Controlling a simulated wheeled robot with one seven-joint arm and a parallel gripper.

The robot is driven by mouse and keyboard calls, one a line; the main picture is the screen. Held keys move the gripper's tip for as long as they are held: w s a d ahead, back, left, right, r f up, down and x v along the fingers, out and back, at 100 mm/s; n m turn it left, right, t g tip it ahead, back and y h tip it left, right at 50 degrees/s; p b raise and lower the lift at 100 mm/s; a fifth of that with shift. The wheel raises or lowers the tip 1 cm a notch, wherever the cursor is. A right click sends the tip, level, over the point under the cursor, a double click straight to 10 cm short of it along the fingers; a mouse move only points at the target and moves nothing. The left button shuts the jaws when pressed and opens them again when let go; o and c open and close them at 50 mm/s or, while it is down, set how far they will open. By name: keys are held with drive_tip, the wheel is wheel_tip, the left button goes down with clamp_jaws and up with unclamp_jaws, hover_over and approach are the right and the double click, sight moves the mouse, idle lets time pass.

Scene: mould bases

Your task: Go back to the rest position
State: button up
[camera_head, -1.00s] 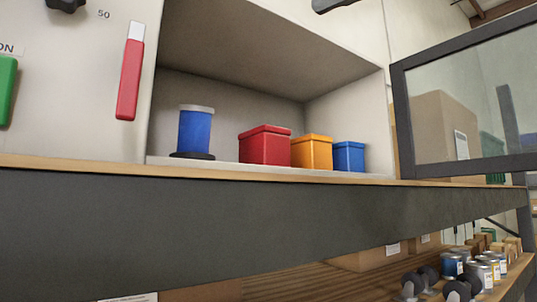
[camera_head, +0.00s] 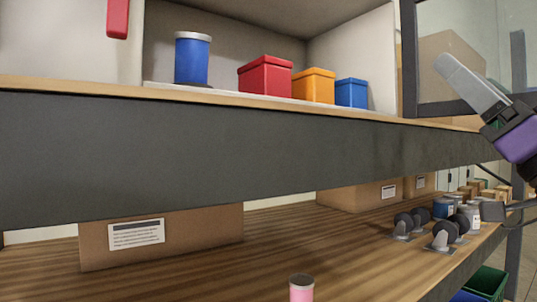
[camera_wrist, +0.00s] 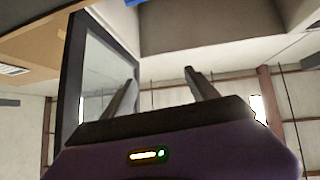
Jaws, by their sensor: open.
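My gripper (camera_wrist: 160,95) is open and empty in the wrist view, its two grey fingers pointing up with a gap between them. In the head view my gripper (camera_head: 455,80) shows at the right edge, in front of the dark-framed glass door. It is well to the right of the boxes and touches nothing that I can see.
A blue canister (camera_head: 192,60), red box (camera_head: 265,76), orange box (camera_head: 313,87) and blue box (camera_head: 351,93) stand in the upper compartment. The glass door (camera_head: 409,60) stands open. Castors (camera_head: 445,233), cans and cardboard boxes (camera_head: 190,235) occupy the lower shelf. A pink cylinder (camera_head: 301,290) shows below.

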drive_tip(key=s+d+f+m+h, duration=0.1)
drive_tip(key=s+f+m+h, duration=0.3)
drive_tip(key=f, duration=0.8)
drive_tip(key=d+f+m+g+h, duration=0.1)
drive_tip(key=f+m+h, duration=0.1)
drive_tip(key=f+h, duration=0.75)
drive_tip(key=s+f+m+h, duration=0.2)
drive_tip(key=f+m+h, duration=0.1)
drive_tip(key=f, duration=1.1)
drive_tip(key=s+a+f+n+g+y, duration=0.1)
drive_tip(key=s+a+f+n+g, duration=0.1)
drive_tip(key=s+f, duration=0.7)
drive_tip(key=s+a+f+n+g+y+b, duration=0.1)
drive_tip(key=s+a+f+g, duration=0.3)
drive_tip(key=s+f, duration=0.5)
drive_tip(key=s+a+f+n+g+y, duration=0.2)
drive_tip(key=s+f+n+g+y, duration=0.1)
drive_tip(key=s+f, duration=0.7)
drive_tip(key=shift+s+a+g+b, duration=0.3)
drive_tip(key=shift+s+a+g, duration=0.15)
drive_tip(key=shift+s, duration=0.45)
drive_tip(key=shift+y, duration=0.25)
drive_tip(key=shift+c, duration=0.2)
